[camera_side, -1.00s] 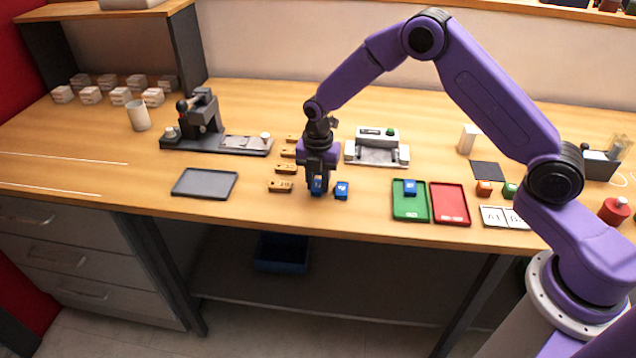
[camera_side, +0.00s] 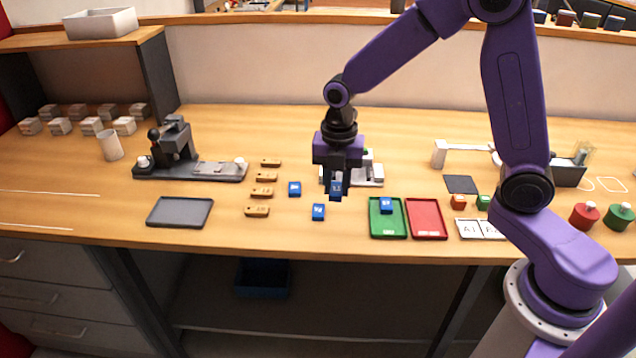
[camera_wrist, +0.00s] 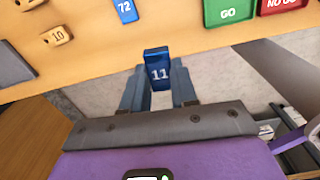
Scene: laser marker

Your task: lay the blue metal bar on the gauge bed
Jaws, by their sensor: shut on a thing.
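My gripper (camera_side: 337,192) is shut on a blue metal bar (camera_wrist: 158,72) marked 11 and holds it above the table; the bar also shows in the side view (camera_side: 337,187). In the wrist view the bar stands between both fingertips of my gripper (camera_wrist: 158,88). A pale grey fixture (camera_side: 372,174), which looks like the gauge, stands behind my gripper in the side view. My gripper hides part of it, including much of its bed. Two other blue bars lie on the table, one farther back (camera_side: 294,188) and one nearer (camera_side: 318,212).
A green GO tray (camera_side: 374,232) with a blue bar in it and a red NO GO tray (camera_side: 426,218) lie to the right. Several brass bars (camera_side: 257,211), a dark grey tray (camera_side: 180,212) and a dark lever device (camera_side: 178,145) are to the left.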

